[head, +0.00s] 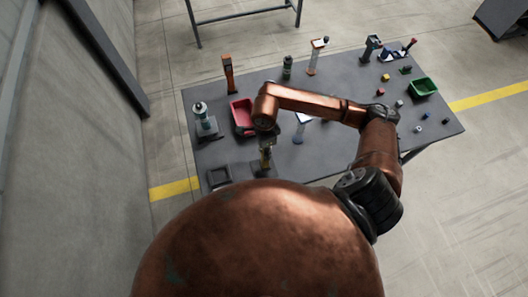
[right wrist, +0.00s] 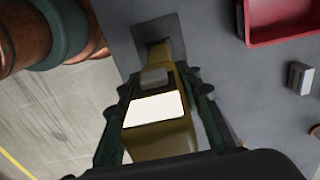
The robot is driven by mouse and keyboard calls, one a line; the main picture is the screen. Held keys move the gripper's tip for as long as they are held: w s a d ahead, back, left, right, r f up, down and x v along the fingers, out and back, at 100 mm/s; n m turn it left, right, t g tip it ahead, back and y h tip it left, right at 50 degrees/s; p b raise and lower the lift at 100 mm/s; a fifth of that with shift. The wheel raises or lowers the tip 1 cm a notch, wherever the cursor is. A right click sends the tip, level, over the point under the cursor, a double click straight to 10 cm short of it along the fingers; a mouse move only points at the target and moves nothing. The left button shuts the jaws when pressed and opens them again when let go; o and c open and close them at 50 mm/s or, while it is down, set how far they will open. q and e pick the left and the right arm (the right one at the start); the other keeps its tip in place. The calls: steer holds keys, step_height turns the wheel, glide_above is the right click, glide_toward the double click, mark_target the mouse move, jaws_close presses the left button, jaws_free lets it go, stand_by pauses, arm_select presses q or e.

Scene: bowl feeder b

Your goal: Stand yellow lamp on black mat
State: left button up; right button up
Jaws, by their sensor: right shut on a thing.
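The yellow lamp (head: 265,159) is upright or nearly so at the table's near left side, below my right gripper (head: 266,143). In the right wrist view, the yellow lamp (right wrist: 160,138) with its white panel sits between the two fingers of my right gripper (right wrist: 158,108), which is shut on it. The black mat (right wrist: 172,27) shows around the lamp's far end; it also shows in the head view (head: 256,172). I cannot tell whether the lamp's base touches the mat. My left gripper is not in view.
A red bin (head: 240,123) stands close behind the lamp. A green bin (head: 424,86) and several small blocks lie at the right. The table's near edge is close.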

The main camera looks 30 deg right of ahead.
step_height(320, 180, down, 3)
steer(key=shift+a+p, duration=0.1)
steer(key=shift+p, duration=0.65)
steer(key=shift+f, duration=0.1)
steer(key=shift+f, duration=0.1)
steer(key=o, duration=1.4)
steer(key=shift+c, duration=0.2)
